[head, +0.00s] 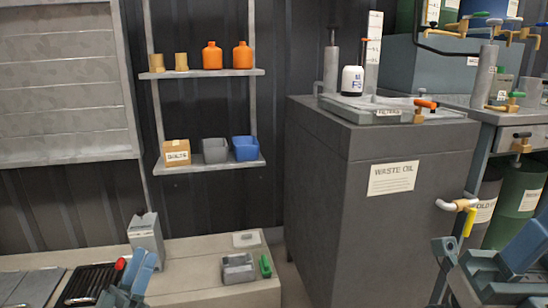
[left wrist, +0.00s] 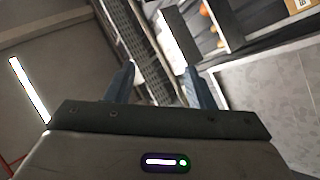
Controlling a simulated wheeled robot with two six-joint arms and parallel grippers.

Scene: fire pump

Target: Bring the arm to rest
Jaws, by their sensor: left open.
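My left gripper (head: 132,282) is at the lower left of the head view, above the front of the low bench. Its blue fingers also show in the left wrist view (left wrist: 158,82), spread apart with nothing held between them. They point up and away there, towards a tilted view of wall and shelving. Blue-grey parts of my right arm (head: 500,265) come in at the lower right of the head view. They are cut by the frame edge, and its jaws are unclear.
A low bench (head: 205,285) holds a grey box (head: 147,237), a black slatted tray (head: 88,284), a metal block (head: 238,269) and a green item (head: 265,266). The waste oil cabinet (head: 345,215) stands right of it. A yellow-handled valve (head: 468,222) juts out near my right arm.

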